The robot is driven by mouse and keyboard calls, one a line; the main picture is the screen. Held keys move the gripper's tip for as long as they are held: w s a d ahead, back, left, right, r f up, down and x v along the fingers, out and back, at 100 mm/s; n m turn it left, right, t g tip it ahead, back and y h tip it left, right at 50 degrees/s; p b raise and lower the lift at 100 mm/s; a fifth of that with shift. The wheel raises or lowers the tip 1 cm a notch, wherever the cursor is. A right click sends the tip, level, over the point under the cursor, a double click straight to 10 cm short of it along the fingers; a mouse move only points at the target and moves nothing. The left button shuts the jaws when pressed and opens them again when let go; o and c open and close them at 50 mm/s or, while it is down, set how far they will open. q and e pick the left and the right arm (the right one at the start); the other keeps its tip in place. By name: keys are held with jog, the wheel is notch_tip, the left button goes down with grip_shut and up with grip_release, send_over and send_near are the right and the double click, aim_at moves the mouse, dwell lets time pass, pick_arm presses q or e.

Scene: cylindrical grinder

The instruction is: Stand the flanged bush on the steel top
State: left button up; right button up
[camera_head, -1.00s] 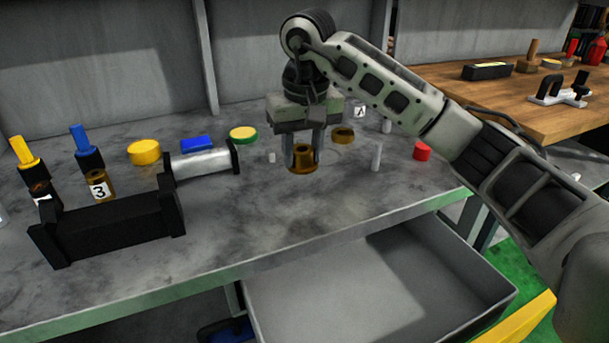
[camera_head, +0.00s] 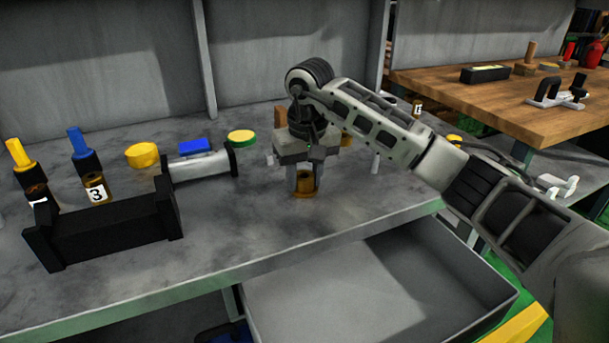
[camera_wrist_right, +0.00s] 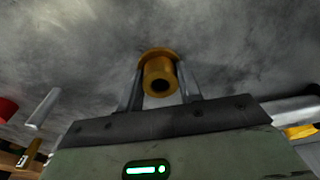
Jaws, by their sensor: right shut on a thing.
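The flanged bush (camera_head: 304,186) is bronze-brown, held upright with its wide flange at the lower end. My right gripper (camera_head: 305,180) points down and is shut on it, one finger on each side. In the right wrist view the bush (camera_wrist_right: 160,80) shows its bore between the fingers, with the flange on the far side. The grey, stained steel top (camera_head: 245,235) lies directly below. The flange is at or very close to the surface; I cannot tell whether it touches. My left gripper is not in view.
A black holder (camera_head: 105,230) and a grey cylinder (camera_head: 199,166) stand to the left. A green-yellow disc (camera_head: 242,137) and a blue block (camera_head: 195,147) are behind them. An open drawer (camera_head: 385,285) is below the front edge. The top in front of the gripper is clear.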

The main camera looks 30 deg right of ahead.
aim_at(308, 180)
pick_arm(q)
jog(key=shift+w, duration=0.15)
pick_arm(e)
jog(key=o, duration=1.2)
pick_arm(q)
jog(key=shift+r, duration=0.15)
pick_arm(e)
jog(key=shift+r, duration=0.1)
jog(key=shift+r, duration=0.4)
pick_arm(q)
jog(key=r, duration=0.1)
jog(key=p, duration=0.1)
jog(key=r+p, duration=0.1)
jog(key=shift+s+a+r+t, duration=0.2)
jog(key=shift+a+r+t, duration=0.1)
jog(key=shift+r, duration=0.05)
pick_arm(e)
jog(key=r, duration=0.3)
jog(key=s+r, duration=0.1)
jog(key=r, duration=0.7)
jog(key=shift+s+r, duration=0.1)
jog(key=shift+s, duration=0.1)
jog(key=shift+s, duration=0.1)
